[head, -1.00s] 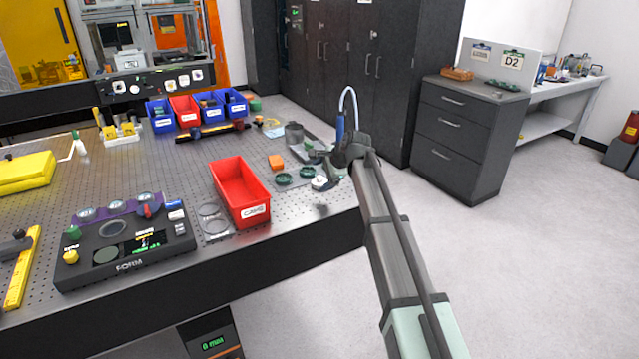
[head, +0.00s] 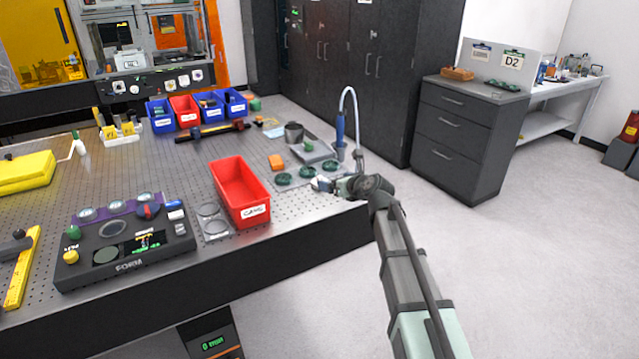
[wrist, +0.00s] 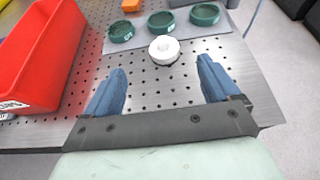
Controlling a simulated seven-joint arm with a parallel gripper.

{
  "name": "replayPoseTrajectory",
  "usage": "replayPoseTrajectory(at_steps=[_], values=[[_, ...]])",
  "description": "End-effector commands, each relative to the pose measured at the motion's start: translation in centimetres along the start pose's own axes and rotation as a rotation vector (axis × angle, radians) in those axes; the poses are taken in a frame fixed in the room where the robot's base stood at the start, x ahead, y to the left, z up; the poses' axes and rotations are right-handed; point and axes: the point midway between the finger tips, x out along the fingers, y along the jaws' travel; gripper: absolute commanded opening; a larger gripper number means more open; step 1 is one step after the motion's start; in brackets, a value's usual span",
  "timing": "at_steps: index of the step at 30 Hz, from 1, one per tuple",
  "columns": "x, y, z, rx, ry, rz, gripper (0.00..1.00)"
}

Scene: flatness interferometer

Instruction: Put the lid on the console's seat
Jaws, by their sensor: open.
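My gripper (wrist: 162,88) is open, its two blue fingers apart with nothing between them. In the head view my gripper (head: 335,186) is low over the bench's right end. A white round piece (wrist: 164,49) with a raised centre lies just beyond the fingertips, apart from them. Green round pieces (wrist: 161,22) sit on a grey mat behind it; they also show in the head view (head: 308,173). I cannot tell for sure which piece is the lid. The dark console (head: 125,240) stands at the left front, with a ringed round recess (head: 112,229) and a green disc (head: 105,256) on top.
A red bin (head: 240,192) stands between the console and my gripper; its side shows at the left of the wrist view (wrist: 40,60). The bench edge is close.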

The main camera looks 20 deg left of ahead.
Motion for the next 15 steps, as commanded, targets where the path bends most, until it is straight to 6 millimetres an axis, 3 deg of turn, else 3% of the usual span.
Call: replayPoseTrajectory(at_steps=[9,15], values=[[5.6,-0.1,0.1,-0.003,0.002,0.001,0.89],[7.3,-0.1,0.0,-0.003,0.002,0.001,0.89]])
